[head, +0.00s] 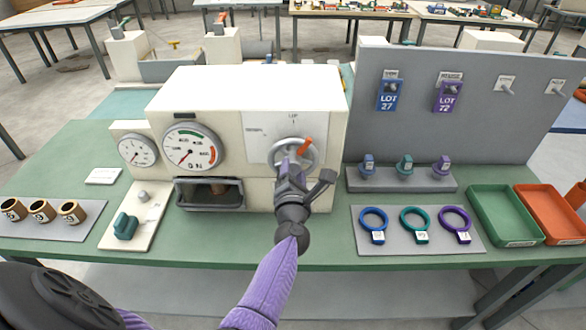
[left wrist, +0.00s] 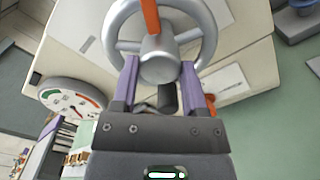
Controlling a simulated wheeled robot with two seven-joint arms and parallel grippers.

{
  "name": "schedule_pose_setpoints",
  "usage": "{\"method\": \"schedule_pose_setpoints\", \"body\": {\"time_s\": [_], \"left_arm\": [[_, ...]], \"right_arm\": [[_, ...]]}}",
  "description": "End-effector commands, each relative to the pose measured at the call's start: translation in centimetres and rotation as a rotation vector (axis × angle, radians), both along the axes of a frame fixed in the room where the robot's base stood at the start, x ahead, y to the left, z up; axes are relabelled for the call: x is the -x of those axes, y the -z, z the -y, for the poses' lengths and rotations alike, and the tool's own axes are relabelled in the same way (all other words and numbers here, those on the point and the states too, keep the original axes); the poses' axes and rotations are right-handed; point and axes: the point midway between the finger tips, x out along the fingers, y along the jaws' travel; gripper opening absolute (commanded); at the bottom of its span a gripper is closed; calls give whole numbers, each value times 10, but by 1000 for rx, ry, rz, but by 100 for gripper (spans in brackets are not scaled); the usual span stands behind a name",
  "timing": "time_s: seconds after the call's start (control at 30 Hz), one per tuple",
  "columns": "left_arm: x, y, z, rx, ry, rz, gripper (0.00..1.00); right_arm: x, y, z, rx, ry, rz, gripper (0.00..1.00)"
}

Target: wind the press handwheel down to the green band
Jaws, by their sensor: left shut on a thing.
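The press is a cream-coloured box (head: 235,92) on the green table. Its grey handwheel (head: 314,157) is on the right of the front, with an orange marker or handle (head: 306,146). In the left wrist view the handwheel (left wrist: 112,25) shows its rim and round hub (left wrist: 158,66). My left gripper (head: 288,168) is at the handwheel; in the left wrist view its purple fingers (left wrist: 160,80) are on both sides of the hub. The large gauge (head: 178,149) has a green band at its top and a red one at right. Its needle points lower left, off the green. My right gripper is not in view.
A smaller gauge (head: 128,148) is beside the large one. Right of the press are a rack with several knobs (head: 390,185), a mat with rings (head: 387,242), a green tray (head: 480,207) and an orange tray (head: 530,205). A panel with a green knob (head: 124,227) is at left.

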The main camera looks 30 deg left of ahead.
Motion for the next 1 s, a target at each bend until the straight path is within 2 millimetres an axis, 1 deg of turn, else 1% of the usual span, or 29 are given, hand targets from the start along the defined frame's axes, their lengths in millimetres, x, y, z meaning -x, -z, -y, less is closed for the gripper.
{"method": "schedule_pose_setpoints", "body": {"time_s": [0.1, 1.0], "left_arm": [[0, -2, 1, -91, 1, -56, 0], [0, 1, 1, -820, 4, -505, 0]], "right_arm": [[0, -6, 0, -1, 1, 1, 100], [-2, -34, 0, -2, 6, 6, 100]]}}
